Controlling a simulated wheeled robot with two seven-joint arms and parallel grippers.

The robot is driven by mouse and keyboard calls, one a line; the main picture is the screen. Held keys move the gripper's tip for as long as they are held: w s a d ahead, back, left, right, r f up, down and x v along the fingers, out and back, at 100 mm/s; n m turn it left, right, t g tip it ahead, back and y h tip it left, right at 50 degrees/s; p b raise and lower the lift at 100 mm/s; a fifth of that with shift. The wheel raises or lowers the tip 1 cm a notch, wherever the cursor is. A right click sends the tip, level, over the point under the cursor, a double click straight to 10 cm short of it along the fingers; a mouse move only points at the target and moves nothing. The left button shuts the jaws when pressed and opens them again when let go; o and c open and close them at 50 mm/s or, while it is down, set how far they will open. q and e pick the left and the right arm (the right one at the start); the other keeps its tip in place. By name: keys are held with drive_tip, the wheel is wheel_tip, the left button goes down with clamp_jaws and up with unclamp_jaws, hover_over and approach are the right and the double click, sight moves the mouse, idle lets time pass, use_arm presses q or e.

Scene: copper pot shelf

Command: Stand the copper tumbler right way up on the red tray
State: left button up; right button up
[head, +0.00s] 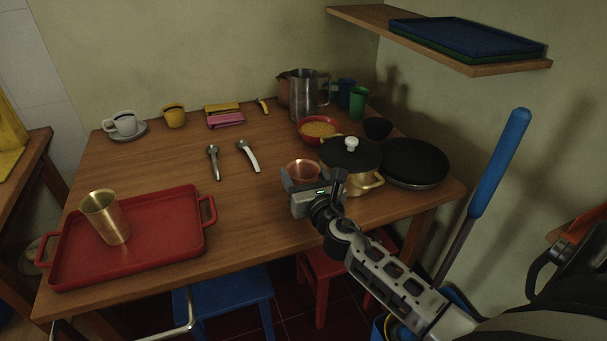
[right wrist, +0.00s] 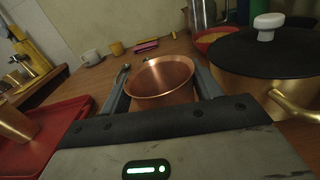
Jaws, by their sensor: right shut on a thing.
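The copper tumbler (head: 303,172) is between the jaws of my right gripper (head: 302,188), near the middle of the table's front part. In the right wrist view the copper tumbler (right wrist: 162,82) shows its open mouth facing up, with a gripper finger on each side. My right gripper is shut on it. Its lower part is hidden by the gripper, so I cannot tell whether it touches the table. The red tray (head: 165,245) lies at the table's front left, with a brass-coloured tumbler (head: 105,217) standing upright on its left part. My left gripper is not in view.
A gold pot (head: 362,182) with a black lid stands close right of my gripper, with a black pan (head: 415,162) beyond. Two utensils (head: 247,157) lie behind. A steel pitcher (head: 303,95) and red bowl (head: 318,130) stand farther back. The tray's right half is bare.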

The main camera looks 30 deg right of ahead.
drive_tip(key=shift+f, duration=0.35)
drive_tip(key=o, duration=1.2)
drive_tip(key=b+v, duration=0.2)
drive_tip(key=v, duration=1.4)
drive_tip(key=shift+b, duration=0.35)
drive_tip(key=shift+d, duration=0.1)
drive_tip(key=s+a+f+m+g+y, duration=0.2)
drive_tip(key=a+f+m, duration=0.2)
drive_tip(key=m, duration=0.6)
drive_tip(key=s+a+f+m+g+y, duration=0.2)
drive_tip(key=s+a+f+m+y, duration=0.1)
drive_tip(key=a+m, duration=0.4)
drive_tip(key=s+a+f+m+g+y+p, duration=0.1)
drive_tip(key=a+f+m, duration=0.4)
drive_tip(key=m, duration=0.8)
drive_tip(key=shift+s+a+f+g+y, duration=0.2)
drive_tip(key=shift+s+f+g+y, duration=0.05)
drive_tip(key=shift+s+g+y, duration=0.7)
